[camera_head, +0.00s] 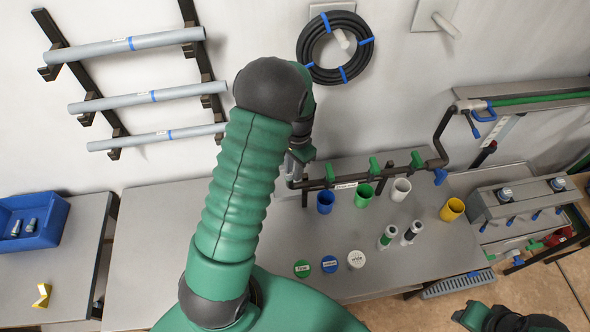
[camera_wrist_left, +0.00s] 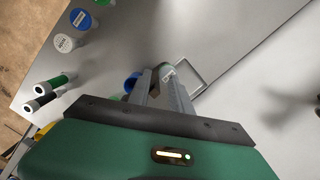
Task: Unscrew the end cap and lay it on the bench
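The black manifold pipe (camera_head: 330,183) runs along the back of the bench (camera_head: 300,228), with several green valve handles on it. My left gripper (camera_head: 293,176) is at the pipe's left end, pointing down. The end cap cannot be made out there; my gripper and arm cover that spot. In the left wrist view, the two grey fingers (camera_wrist_left: 160,84) reach toward a small pale piece with a label (camera_wrist_left: 168,73). I cannot tell whether they touch it or have closed on anything.
Blue (camera_head: 325,201), green (camera_head: 363,194), white (camera_head: 401,189) and yellow (camera_head: 452,209) cups stand below the pipe. The bench's left part (camera_head: 150,250) is bare.

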